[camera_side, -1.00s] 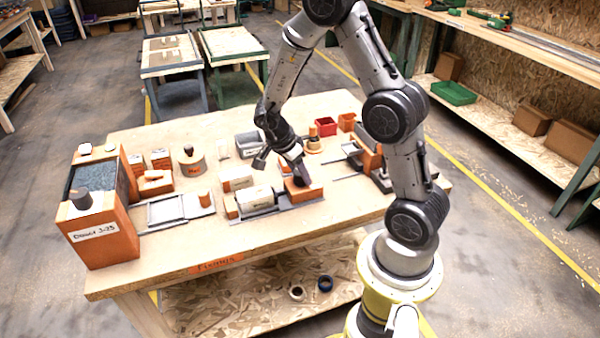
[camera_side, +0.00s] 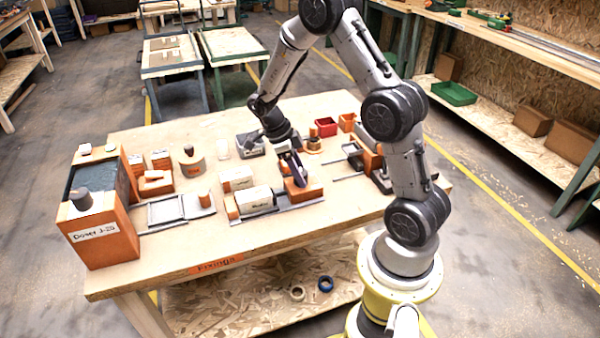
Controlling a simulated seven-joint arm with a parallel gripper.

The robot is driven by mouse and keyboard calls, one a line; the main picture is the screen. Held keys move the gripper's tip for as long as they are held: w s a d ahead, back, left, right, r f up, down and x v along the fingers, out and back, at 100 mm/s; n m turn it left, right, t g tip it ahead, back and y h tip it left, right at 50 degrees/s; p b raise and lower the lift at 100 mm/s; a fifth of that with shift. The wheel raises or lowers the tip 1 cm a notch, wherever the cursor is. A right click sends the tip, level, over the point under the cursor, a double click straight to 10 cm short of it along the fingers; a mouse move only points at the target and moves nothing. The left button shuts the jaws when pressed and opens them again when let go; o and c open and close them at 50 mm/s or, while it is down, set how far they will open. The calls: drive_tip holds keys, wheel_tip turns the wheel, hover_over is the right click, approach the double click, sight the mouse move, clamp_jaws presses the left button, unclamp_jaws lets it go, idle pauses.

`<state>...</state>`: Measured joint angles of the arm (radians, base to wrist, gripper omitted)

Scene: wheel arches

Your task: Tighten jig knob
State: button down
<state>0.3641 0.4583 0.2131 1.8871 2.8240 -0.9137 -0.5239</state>
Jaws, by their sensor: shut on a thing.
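The jig is a grey base plate (camera_side: 290,206) on the wooden workbench, with a white labelled block (camera_side: 258,198) between an orange piece (camera_side: 232,207) at its left and a larger orange block (camera_side: 303,189) at its right. My gripper (camera_side: 299,178) points down at the top of this right orange block. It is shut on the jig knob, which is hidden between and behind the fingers. The fingers look dark and slightly tilted.
An orange dispenser box (camera_side: 103,225) stands at the bench's left end. A grey frame with a slide (camera_side: 168,210) lies left of the jig. Red bins (camera_side: 326,127) and an orange-based knob piece (camera_side: 313,140) stand behind my gripper. The bench's front strip is clear.

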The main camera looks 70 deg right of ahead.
drive_tip(key=shift+s, duration=0.1)
idle(0.4)
drive_tip(key=shift+c, duration=1.7)
unclamp_jaws()
